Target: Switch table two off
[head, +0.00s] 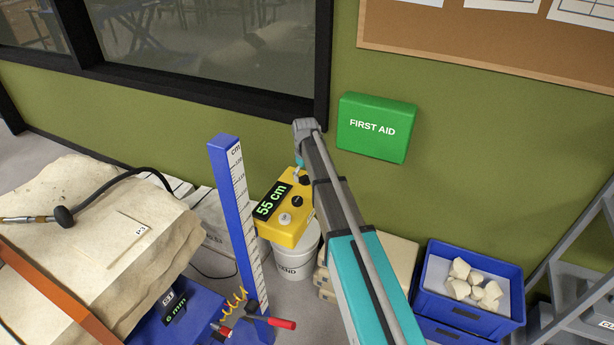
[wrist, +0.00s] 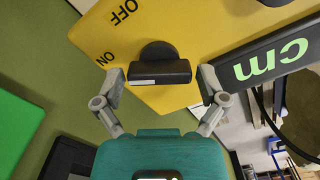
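A yellow control box (head: 284,232) with a "55 cm" display stands beside the blue cm-marked column in the head view. It fills much of the wrist view (wrist: 85,38), where "ON" and "OFF" are printed by a black rotary knob (wrist: 160,68). My gripper (wrist: 160,75) is open, one finger on each side of this knob, with a small gap showing on both sides. In the head view my arm reaches over the box's far end and hides part of it. I cannot tell which setting the knob points to.
The blue column (head: 236,205) rises close left of the box. A white bucket (head: 298,262) stands below it. A pale stone block (head: 95,235) with a hose lies left. A green first aid box (head: 377,127) hangs on the wall. A blue crate (head: 440,298) holds pale pieces.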

